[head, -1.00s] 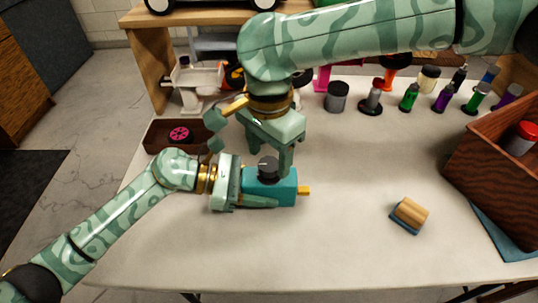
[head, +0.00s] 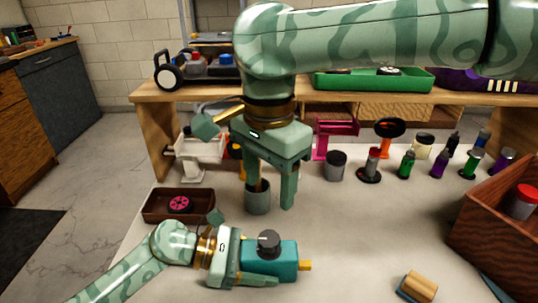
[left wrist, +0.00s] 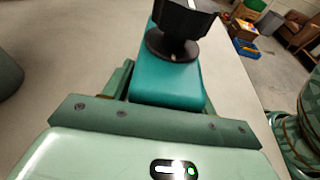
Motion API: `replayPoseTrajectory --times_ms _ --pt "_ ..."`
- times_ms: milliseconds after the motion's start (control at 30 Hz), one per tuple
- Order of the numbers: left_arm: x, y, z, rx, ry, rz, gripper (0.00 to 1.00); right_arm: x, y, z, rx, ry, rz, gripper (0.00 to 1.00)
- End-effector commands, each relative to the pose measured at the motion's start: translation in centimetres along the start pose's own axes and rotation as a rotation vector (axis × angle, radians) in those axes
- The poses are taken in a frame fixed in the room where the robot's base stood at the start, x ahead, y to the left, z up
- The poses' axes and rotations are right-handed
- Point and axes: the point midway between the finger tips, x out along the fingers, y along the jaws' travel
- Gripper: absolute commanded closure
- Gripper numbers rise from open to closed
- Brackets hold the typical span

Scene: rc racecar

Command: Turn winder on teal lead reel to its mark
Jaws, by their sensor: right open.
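The teal lead reel (head: 285,262) lies on the table near its front, a teal box with a brass-yellow stub (head: 305,266) on its right end. Its winder (head: 269,243) is a black knob on top with a pale line. The reel and winder also show in the left wrist view, the reel (left wrist: 170,85) below the black winder (left wrist: 183,18). The mark cannot be made out. My left gripper (head: 262,268) is shut on the reel's body from the left. My right gripper (head: 272,198) is open, pointing down, beyond and above the winder, with nothing seen between its fingers.
A brown tray (head: 160,206) with a pink wheel is at left. A wood-topped block (head: 418,288) and a wooden box (head: 490,230) are at right. Several bottles line the back.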

Motion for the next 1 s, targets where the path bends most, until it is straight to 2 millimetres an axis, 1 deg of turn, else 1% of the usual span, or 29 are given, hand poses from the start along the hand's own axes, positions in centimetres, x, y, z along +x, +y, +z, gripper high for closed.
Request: replayPoseTrajectory --times_ms 300,367,433,467,567,700,800,900,1000 --pt "0.0 0.0 0.0 0.0 0.0 0.0 0.27 0.0 0.0 0.0 0.0 0.0 0.0 0.41" --pt "-0.3 0.0 0.0 0.0 0.001 0.001 0.27 0.0 0.0 0.0 0.0 0.0 0.0 0.41" --pt "-1.1 0.1 -0.1 -0.001 0.002 0.001 0.27 0.0 0.0 0.0 0.0 0.0 0.0 0.41" --pt "-1.5 0.0 -0.1 -0.001 0.001 0.001 0.27 0.0 0.0 0.0 0.0 0.0 0.0 0.41" --pt "-3.6 0.1 -0.1 0.0 0.003 0.003 0.27 0.0 0.0 0.0 0.0 0.0 0.0 0.41" --pt "-7.0 0.1 -0.1 -0.001 0.003 0.003 0.27 0.0 0.0 0.0 0.0 0.0 0.0 0.41" --pt "-9.1 0.1 -0.1 -0.002 0.003 0.002 0.27 0.0 0.0 0.0 0.0 0.0 0.0 0.41" --pt "-10.7 0.1 -0.1 -0.002 0.002 0.002 0.27 0.0 0.0 0.0 0.0 0.0 0.0 0.41" --pt "-11.6 0.1 -0.1 -0.002 0.002 0.0 0.27 0.0 0.0 0.0 0.0 0.0 0.0 0.41"
